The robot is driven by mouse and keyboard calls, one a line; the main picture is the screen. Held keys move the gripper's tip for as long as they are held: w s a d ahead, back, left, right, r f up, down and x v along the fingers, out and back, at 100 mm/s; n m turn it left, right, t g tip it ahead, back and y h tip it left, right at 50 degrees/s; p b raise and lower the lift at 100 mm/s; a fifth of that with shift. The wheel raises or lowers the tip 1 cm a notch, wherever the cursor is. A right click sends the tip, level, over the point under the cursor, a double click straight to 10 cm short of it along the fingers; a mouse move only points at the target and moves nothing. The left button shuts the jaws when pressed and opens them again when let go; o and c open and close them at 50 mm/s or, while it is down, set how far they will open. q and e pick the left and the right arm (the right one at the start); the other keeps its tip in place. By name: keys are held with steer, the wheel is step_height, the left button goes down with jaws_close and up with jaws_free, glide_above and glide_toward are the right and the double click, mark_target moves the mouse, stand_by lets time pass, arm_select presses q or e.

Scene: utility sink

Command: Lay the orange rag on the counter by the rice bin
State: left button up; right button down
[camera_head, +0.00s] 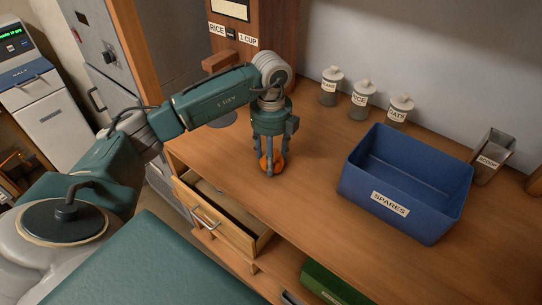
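The orange rag (279,163) is a small bunched piece between the fingers of my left gripper (271,168). The fingers point straight down and close around it, hiding much of it. Rag and fingertips are at or just above the counter (320,180), near its front edge; I cannot tell whether the rag touches the wood. The rice bin (263,20) is a tall wooden dispenser with RICE and 1 CUP labels, standing at the back of the counter behind my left arm. My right gripper is not in view.
A blue SPARES bin (372,187) stands right of my gripper. Jars stand along the wall, one labelled RICE (361,101). A metal SCOOP holder (491,157) is at right. An open drawer (218,210) juts out below the counter edge. The counter between gripper and jars is clear.

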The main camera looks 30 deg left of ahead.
arm_select(q)
steer(key=shift+f, duration=0.45)
steer(key=shift+f, duration=0.1)
steer(key=o, duration=1.1)
